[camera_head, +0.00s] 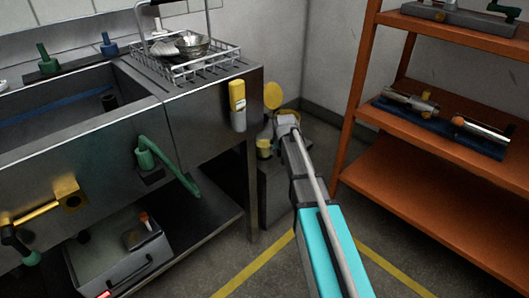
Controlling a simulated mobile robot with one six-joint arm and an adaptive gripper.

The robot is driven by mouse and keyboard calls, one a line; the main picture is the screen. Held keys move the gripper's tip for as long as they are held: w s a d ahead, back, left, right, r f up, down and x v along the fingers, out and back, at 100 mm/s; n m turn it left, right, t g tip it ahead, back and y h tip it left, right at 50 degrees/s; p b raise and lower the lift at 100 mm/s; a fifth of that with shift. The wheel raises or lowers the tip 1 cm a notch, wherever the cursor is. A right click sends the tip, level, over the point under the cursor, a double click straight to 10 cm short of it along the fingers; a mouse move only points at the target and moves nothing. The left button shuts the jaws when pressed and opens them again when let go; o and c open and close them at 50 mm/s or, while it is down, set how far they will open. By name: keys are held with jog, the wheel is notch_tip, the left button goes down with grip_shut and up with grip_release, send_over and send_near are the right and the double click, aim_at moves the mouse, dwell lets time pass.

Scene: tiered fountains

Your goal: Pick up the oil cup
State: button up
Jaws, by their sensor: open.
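A small yellow cup-like thing (264,148), which may be the oil cup, shows low in the gap between the steel sink unit and the orange shelf. It is small and partly hidden, so I cannot be sure of its shape. My arm reaches from the bottom of the view towards that gap. My gripper (284,124) is at its far end, just right of and above the yellow thing in the picture. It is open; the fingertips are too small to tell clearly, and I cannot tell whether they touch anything.
The steel sink unit (205,120) stands left, with a wire rack (190,65) on top and a yellow device (237,105) on its side. A grey bin (118,262) sits below. The orange shelf (400,195) stands right. Floor with yellow lines (252,268) lies between.

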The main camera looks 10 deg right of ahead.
dwell(0.4)
grip_shut()
